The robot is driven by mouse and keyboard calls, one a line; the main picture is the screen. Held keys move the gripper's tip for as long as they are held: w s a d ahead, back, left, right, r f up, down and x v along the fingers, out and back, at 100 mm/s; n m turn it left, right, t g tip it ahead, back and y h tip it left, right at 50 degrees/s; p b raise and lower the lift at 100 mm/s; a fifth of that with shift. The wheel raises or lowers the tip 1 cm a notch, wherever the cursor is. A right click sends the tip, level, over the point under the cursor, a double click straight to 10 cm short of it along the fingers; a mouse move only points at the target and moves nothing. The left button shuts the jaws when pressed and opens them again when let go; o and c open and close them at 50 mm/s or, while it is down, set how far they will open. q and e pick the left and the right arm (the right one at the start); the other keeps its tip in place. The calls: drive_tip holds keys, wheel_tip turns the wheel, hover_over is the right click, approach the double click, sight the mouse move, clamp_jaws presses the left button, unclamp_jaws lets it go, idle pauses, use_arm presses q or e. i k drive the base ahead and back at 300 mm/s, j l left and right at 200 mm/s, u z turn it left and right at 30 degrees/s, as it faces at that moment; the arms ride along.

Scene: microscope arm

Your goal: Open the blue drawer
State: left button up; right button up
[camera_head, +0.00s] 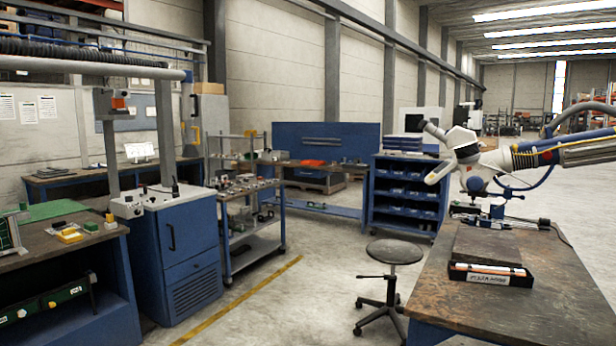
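Several blue furnishings are in the head view, and I cannot tell for sure which is the blue drawer. A blue cabinet (193,238) stands left of centre, with a dark vertical handle (171,237) and a lower vented panel (195,292); its front looks shut. A small blue drawer unit (313,177) sits under the far wooden bench, partly hidden and too small to read. A blue rack with bins (405,194) stands right of centre. Neither of my grippers is in view.
A stool (394,253) stands before a dark worktable (555,278) at right. A white jointed arm (470,150) hangs over that table. A metal cart (247,240) stands beside the cabinet. The floor between cart and stool is clear, with a yellow line (240,300).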

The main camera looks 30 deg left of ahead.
sight(312, 172)
drive_tip(key=i+j+u, duration=0.4)
drive_tip(key=i+u, duration=0.6)
drive_tip(key=i, duration=3.25)
drive_tip(key=i+l, duration=0.1)
drive_tip(key=i, duration=4.95)
drive_tip(key=i+l+u, duration=0.1)
drive_tip(key=i, duration=1.55)
drive_tip(key=i+l+u, duration=0.2)
drive_tip(key=i, duration=0.25)
drive_tip(key=i+u, duration=0.2)
drive_tip(key=i, duration=0.25)
drive_tip(key=i+l+u, duration=0.25)
drive_tip(key=i+l, duration=0.05)
drive_tip(key=i, duration=0.1)
